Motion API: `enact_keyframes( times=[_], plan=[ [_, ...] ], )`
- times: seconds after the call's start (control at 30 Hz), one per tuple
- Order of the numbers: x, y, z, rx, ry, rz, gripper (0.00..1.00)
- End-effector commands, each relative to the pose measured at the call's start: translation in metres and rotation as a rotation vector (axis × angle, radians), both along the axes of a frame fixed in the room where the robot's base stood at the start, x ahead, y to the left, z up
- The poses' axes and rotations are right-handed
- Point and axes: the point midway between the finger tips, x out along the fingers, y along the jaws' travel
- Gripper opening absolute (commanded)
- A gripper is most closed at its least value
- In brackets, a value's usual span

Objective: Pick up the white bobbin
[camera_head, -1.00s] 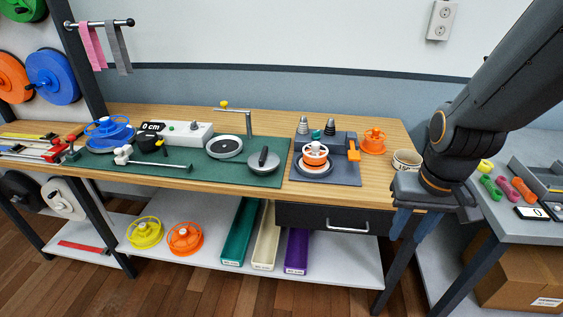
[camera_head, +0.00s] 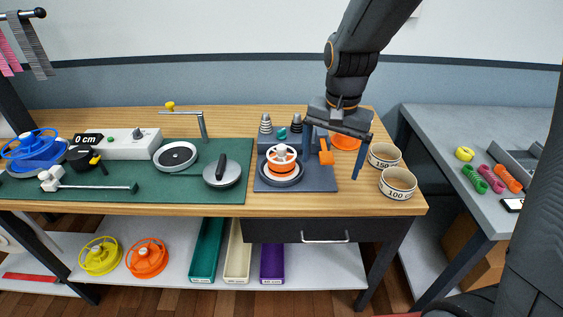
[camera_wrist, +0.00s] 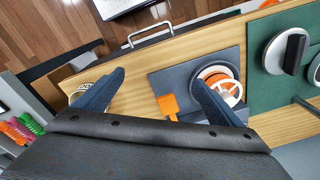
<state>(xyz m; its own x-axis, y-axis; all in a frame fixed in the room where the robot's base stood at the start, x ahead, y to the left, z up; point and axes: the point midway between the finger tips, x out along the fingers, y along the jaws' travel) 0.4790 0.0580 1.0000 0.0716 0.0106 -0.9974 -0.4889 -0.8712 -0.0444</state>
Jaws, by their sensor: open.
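The white bobbin (camera_head: 281,152), a spoked wheel with orange around its middle, sits on a round base on the grey plate (camera_head: 322,183). In the wrist view the bobbin (camera_wrist: 228,89) is at the right, partly hidden by the right finger. My gripper (camera_head: 335,150) is open and empty, with its blue fingers pointing down, to the right of the bobbin in the head view. In the wrist view the spread fingers of my gripper (camera_wrist: 160,80) have an orange block between them, beyond their tips.
The orange block (camera_head: 325,152) stands on the plate beside the bobbin. Two labelled tape rolls (camera_head: 397,184) stand at the bench's right end. Grey cones (camera_head: 265,124) stand behind. A green mat (camera_head: 120,190) with tools lies left.

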Motion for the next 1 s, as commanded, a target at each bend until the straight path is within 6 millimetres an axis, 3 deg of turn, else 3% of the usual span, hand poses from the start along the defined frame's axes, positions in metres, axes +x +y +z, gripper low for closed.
enact_keyframes(
  times=[0.03, 0.13, 0.4, 0.57, 1.0],
  plan=[
    [0.022, 0.017, -0.004, 0.006, 0.010, -0.084, 0.90],
    [0.054, 0.045, -0.004, 0.014, 0.032, -0.272, 0.90],
    [0.102, 0.099, -0.005, 0.017, 0.065, -0.606, 0.90],
    [0.111, 0.112, -0.007, 0.015, 0.073, -0.688, 0.90],
    [0.114, 0.113, -0.048, 0.013, 0.076, -0.701, 0.90]
  ],
)
